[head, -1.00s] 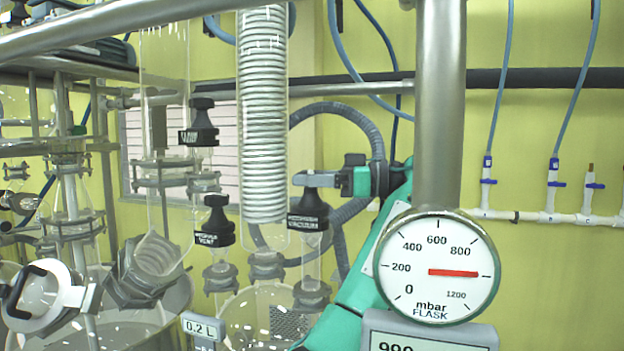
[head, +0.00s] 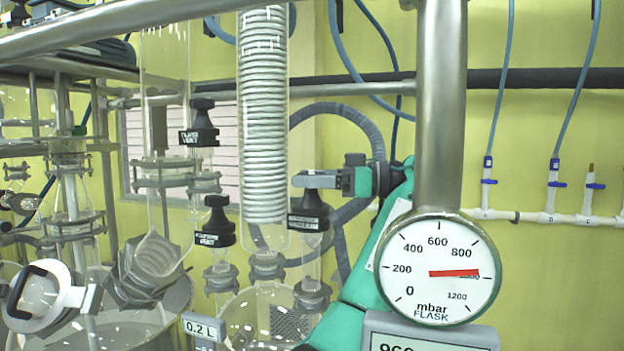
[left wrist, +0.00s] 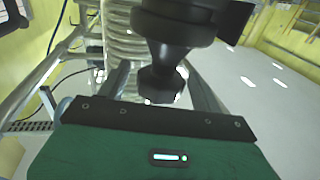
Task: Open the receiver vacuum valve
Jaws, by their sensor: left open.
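The vacuum valve (head: 308,218) has a black knob and a label ending in VACUUM; its upper line is too small to read. It stands upright on a glass neck in the middle of the head view. My left gripper (head: 305,180) is open at the top of this knob, its grey fingers reaching in from the right. In the left wrist view, a black valve body (left wrist: 172,65) lies between my two spread fingers. Contact cannot be told. My right gripper is not in view.
Two black vent valves (head: 214,225) (head: 200,130) stand to the left. A steel post and round flask gauge (head: 436,268) stand at right. A grey hose (head: 365,130) curves behind.

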